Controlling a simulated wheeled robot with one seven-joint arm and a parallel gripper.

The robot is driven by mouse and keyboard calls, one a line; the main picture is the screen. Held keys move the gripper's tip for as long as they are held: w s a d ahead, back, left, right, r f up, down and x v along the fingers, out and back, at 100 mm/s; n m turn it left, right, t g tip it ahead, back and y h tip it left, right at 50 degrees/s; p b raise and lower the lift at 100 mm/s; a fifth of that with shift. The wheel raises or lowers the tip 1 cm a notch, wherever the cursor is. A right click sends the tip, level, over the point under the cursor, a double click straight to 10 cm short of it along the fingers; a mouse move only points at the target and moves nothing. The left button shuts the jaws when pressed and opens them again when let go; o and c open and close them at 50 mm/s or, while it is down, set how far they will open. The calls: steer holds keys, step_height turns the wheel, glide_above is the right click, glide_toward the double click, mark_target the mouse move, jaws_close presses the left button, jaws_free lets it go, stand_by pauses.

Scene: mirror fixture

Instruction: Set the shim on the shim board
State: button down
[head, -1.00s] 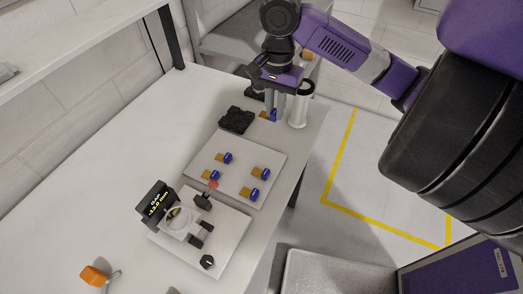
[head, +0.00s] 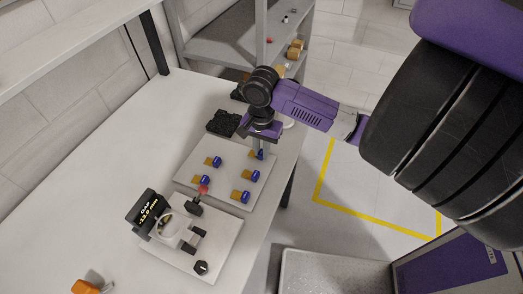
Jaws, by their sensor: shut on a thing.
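The shim board (head: 221,186) is a pale flat plate on the table. Several gold shims with blue tabs lie on it, among them one at upper left (head: 210,161) and one at lower right (head: 239,197). My gripper (head: 260,149) points down over the board's far right part, shut on a shim whose blue tab (head: 257,156) shows at the fingertips. The rest of the held shim is mostly hidden by the fingers and wrist. I cannot tell whether it touches the board.
A mirror fixture (head: 222,226) with a black gap display (head: 147,213) and a red-topped part stands in front of the board. A black foam-like block (head: 222,122) lies behind it. An orange-handled tool (head: 87,287) is at lower left. The table's left side is clear.

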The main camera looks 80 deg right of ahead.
steer(key=shift+f, duration=0.35)
steer(key=shift+f, duration=0.1)
steer(key=c, duration=1.4)
jaws_free()
